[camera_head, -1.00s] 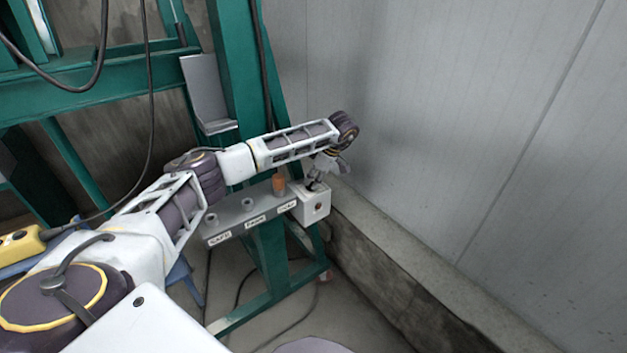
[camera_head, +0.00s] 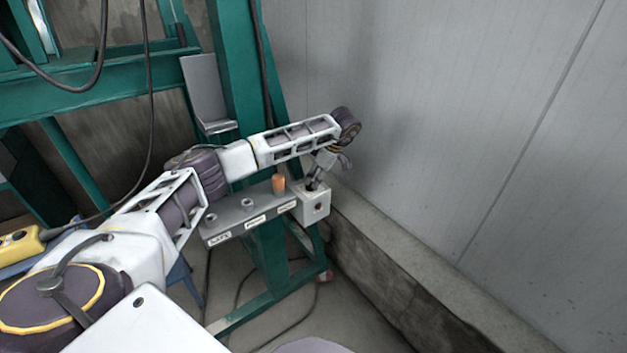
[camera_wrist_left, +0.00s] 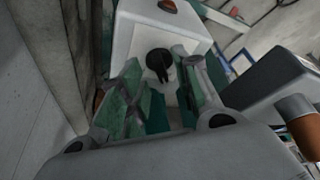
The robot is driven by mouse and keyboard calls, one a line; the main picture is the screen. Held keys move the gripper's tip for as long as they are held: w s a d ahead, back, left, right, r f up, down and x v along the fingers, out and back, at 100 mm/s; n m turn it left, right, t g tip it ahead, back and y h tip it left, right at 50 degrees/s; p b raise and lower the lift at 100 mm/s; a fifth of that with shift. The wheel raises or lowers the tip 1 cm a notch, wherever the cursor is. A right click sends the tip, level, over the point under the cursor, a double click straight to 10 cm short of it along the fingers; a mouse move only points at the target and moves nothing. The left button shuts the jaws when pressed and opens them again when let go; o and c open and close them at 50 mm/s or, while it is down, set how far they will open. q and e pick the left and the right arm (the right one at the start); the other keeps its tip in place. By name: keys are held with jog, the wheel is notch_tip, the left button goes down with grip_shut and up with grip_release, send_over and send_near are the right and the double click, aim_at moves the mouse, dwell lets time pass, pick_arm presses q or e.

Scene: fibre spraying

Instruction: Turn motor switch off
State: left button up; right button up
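The motor switch is a white box (camera_head: 315,210) at the right end of a grey panel in the head view. In the left wrist view the box (camera_wrist_left: 187,28) carries a black rotary knob (camera_wrist_left: 158,62) on its grey face. My left gripper (camera_head: 314,181) reaches down onto the top of the box. In the left wrist view my left gripper (camera_wrist_left: 160,78) is open, with one finger on each side of the knob. I cannot tell whether the fingers touch it. My right gripper is in neither view.
The grey panel (camera_head: 233,222) holds round buttons, labels and an orange cylinder (camera_head: 279,184). It is mounted on a green frame (camera_head: 237,70). A grey wall (camera_head: 450,100) and a low concrete ledge (camera_head: 400,245) stand close on the right. A yellow control box (camera_head: 20,244) is at far left.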

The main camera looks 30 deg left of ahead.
pick_arm(q)
jog(key=v, duration=1)
jog(key=shift+r, duration=0.3)
jog(key=shift+d, duration=0.1)
